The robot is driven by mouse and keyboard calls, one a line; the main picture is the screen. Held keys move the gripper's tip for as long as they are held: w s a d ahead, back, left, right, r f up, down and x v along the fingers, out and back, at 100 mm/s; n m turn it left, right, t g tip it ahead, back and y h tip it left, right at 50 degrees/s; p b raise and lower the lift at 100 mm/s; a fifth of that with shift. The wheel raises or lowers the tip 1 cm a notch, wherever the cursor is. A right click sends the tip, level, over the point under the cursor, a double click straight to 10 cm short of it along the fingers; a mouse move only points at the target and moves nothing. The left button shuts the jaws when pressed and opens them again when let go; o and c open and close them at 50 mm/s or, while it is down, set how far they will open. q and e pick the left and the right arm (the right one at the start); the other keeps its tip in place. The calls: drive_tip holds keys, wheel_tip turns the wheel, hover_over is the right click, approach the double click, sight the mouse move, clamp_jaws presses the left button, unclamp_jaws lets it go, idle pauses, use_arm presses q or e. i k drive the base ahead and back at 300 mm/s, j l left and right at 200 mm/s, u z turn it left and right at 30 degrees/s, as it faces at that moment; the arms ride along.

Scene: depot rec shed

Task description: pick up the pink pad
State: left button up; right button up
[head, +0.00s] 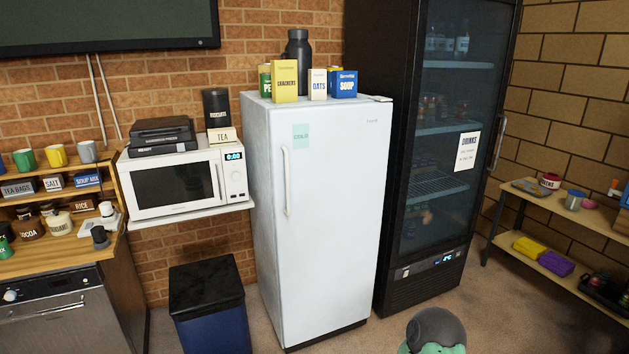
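A small pink thing (590,204) lies on the top of the shelf unit at the far right, next to a grey-blue can; it is too small to tell whether it is the pink pad. No other pink thing that looks like a pad shows. Neither of my grippers is in view.
The shelf unit (522,200) also bears a can (574,199), a yellow block (531,248) and a purple block (556,263). A white fridge (335,215) and a dark drinks cooler (420,232) stand closed. A bin (210,303) stands left of the fridge. Some carpet is clear before the cooler.

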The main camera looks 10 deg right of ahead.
sight(587, 203)
drive_tip(key=i+j+z, duration=0.25)
drive_tip(key=i, duration=0.2)
drive_tip(key=i+j+z, duration=0.1)
drive_tip(key=i+z, duration=0.15)
drive_tip(key=i, duration=0.25)
drive_tip(key=i+l+z, duration=0.2)
drive_tip(key=z, duration=0.25)
drive_tip(key=i+l+z, duration=0.1)
drive_tip(key=i+z, duration=0.55)
drive_tip(key=z, duration=0.25)
drive_tip(key=i+z, duration=0.3)
drive_tip(key=z, duration=0.15)
drive_tip(key=i+l, duration=0.1)
drive_tip(key=i, duration=1.1)
drive_tip(key=i+l+u, duration=0.1)
drive_tip(key=i, duration=0.5)
drive_tip(key=i+z, duration=0.1)
drive_tip(key=i, duration=0.45)
drive_tip(key=i+j+z, duration=0.15)
drive_tip(key=i, duration=0.4)
drive_tip(key=i+j+z, duration=0.1)
drive_tip(key=i, duration=0.5)
